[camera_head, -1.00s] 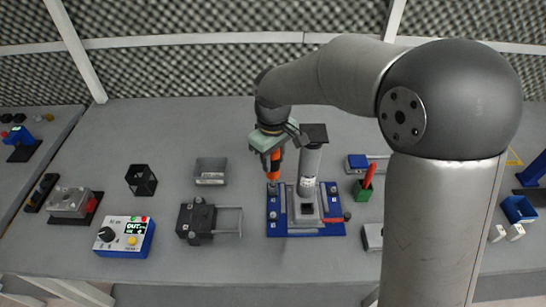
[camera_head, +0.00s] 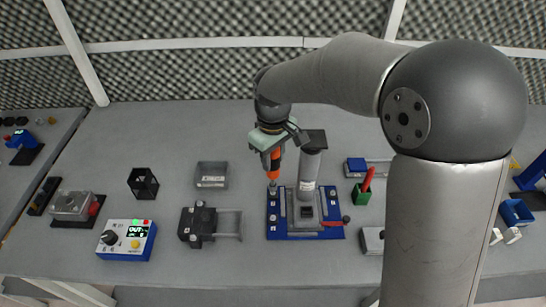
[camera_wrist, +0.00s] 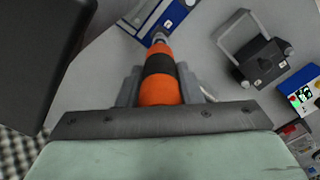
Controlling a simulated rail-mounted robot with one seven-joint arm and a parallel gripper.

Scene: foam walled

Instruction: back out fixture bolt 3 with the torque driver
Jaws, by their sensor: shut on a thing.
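My gripper (camera_head: 268,146) is shut on the torque driver (camera_head: 274,164), orange with a black band, held roughly upright with its bit down. In the wrist view the driver (camera_wrist: 158,82) points away between the fingers, and its metal tip ends at the blue fixture plate (camera_wrist: 130,14). In the head view the tip is over the back left corner of the blue fixture plate (camera_head: 290,235), at a bolt (camera_head: 272,190). I cannot tell whether the bit is seated. More bolts stand along the plate's left edge; their numbers are too small to read.
A grey column (camera_head: 309,168) rises from the fixture close right of the driver. A red-handled part (camera_head: 335,222) lies at its front right. A black clamp block (camera_head: 197,223), a meter box (camera_head: 127,240), a grey bin (camera_head: 211,174) and a green holder (camera_head: 362,192) stand around.

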